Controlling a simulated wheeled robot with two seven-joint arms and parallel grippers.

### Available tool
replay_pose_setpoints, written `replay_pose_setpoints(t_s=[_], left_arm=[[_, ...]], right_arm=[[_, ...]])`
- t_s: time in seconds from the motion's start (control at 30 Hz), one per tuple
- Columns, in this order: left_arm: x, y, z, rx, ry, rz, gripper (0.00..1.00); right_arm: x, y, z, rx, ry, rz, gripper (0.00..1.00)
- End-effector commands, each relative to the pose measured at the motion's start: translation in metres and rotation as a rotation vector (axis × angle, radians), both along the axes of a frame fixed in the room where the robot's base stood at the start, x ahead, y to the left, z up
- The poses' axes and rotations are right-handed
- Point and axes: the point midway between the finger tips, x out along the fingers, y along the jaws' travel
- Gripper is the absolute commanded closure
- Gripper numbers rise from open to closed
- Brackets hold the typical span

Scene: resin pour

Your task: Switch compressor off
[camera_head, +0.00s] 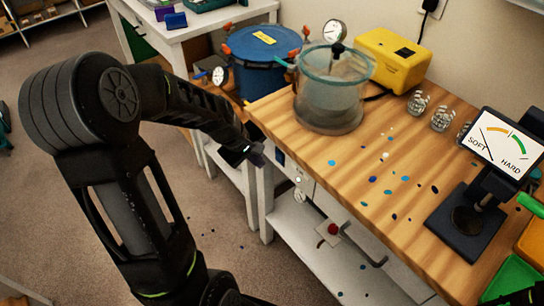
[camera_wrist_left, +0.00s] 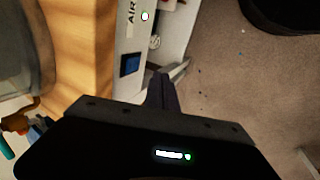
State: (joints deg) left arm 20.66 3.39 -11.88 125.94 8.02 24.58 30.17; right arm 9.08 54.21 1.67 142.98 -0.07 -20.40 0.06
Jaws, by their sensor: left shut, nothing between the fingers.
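A white panel (camera_wrist_left: 124,32) marked "AIR" sits under the worktop edge in the left wrist view. In the head view the blue switch (camera_head: 280,157) shows small, just right of my left gripper (camera_head: 258,154). That gripper is shut and empty, in front of the table's left edge. In the wrist view its fingertips (camera_wrist_left: 162,90) are below and right of the switch, apparently apart from it. Which way the switch is set cannot be told.
On the wooden worktop (camera_head: 330,145) stand a clear chamber (camera_head: 332,88), a yellow unit (camera_head: 393,58) and a hardness gauge (camera_head: 495,143). A blue pot (camera_head: 264,65) stands behind my left forearm. A red knob (camera_head: 333,229) is below the worktop. The floor at left is open.

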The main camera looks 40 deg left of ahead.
Motion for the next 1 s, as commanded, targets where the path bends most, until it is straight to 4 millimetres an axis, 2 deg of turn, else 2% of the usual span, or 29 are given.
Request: replay_pose_setpoints(t_s=[0.03, 0.13, 0.17, 0.4, 0.83, 1.0], left_arm=[[0.004, -0.002, -0.013, -0.003, 0.005, -0.001, 1.0], [0.013, -0.005, -0.026, -0.001, 0.002, -0.002, 1.0], [0.02, -0.006, -0.019, 0.0, -0.001, -0.004, 1.0], [0.045, -0.014, -0.017, 0.0, 0.0, -0.001, 1.0], [0.049, -0.015, -0.017, 0.0, 0.001, 0.0, 1.0], [0.052, -0.017, -0.01, 0.004, 0.028, -0.003, 1.0]], right_arm=[[0.0, 0.0, -0.003, 0.0, 0.0, 0.0, 0.64], [0.0, 0.0, -0.003, 0.0, 0.0, 0.0, 0.64], [0.0, 0.0, 0.003, 0.0, 0.0, 0.0, 0.64], [0.0, 0.0, 0.011, 0.0, 0.0, 0.0, 0.64], [0.0, 0.0, 0.013, 0.0, 0.001, 0.0, 0.64], [-0.001, 0.0, 0.033, -0.002, 0.004, -0.001, 0.64]])
